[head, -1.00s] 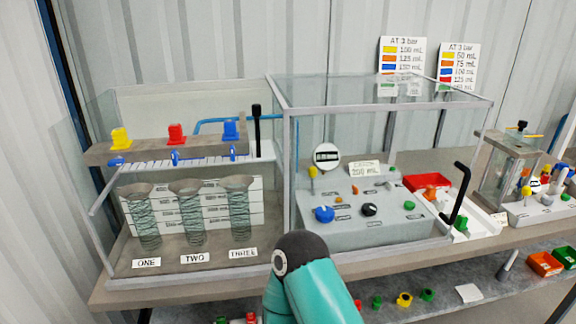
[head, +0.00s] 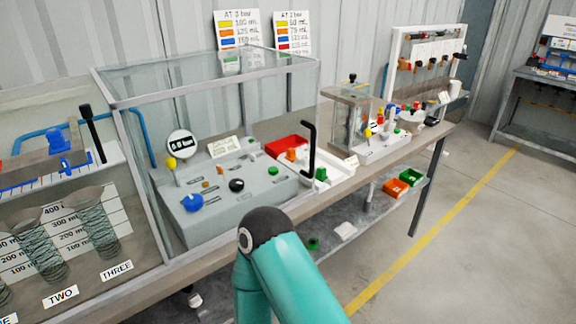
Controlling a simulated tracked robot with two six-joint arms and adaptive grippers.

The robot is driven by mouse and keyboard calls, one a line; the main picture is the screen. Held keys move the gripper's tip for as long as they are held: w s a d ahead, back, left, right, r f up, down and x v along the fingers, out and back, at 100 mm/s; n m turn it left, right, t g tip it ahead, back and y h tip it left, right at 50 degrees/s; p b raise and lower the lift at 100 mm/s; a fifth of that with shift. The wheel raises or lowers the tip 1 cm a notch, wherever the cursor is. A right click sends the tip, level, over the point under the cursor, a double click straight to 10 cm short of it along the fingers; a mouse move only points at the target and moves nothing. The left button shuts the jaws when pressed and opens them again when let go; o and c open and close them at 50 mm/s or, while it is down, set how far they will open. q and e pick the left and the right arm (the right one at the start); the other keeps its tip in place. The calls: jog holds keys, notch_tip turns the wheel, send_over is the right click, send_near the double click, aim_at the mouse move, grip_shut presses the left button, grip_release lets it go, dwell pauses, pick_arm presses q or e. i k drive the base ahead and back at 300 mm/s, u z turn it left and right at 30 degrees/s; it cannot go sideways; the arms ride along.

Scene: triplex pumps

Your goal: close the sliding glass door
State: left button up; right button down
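A glass case with a grey metal frame (head: 205,86) stands on the bench over a grey control panel (head: 222,205). A bent black handle (head: 310,150) stands upright at the right end of the case. I cannot tell which clear pane is the sliding door or how far it stands open. A second black lever (head: 91,132) rises at the left, beside the white rack. A teal arm link of mine with a dark rounded joint fills the lower middle, in front of the bench. Neither gripper is in view.
The bench continues right with a small clear tank (head: 352,125) and a red tray (head: 286,147). A lower shelf holds green and orange bins (head: 400,185). The floor at the right is open, with a yellow line (head: 435,230).

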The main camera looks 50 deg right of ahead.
aim_at(115, 107)
jog(key=u, duration=1.55)
jog(key=i, duration=0.1)
jog(key=z, duration=2.7)
jog(key=k, duration=0.75)
jog(key=z, duration=0.2)
jog(key=i, duration=0.75)
jog(key=u, duration=0.1)
jog(key=k, duration=0.35)
jog(key=u, duration=0.5)
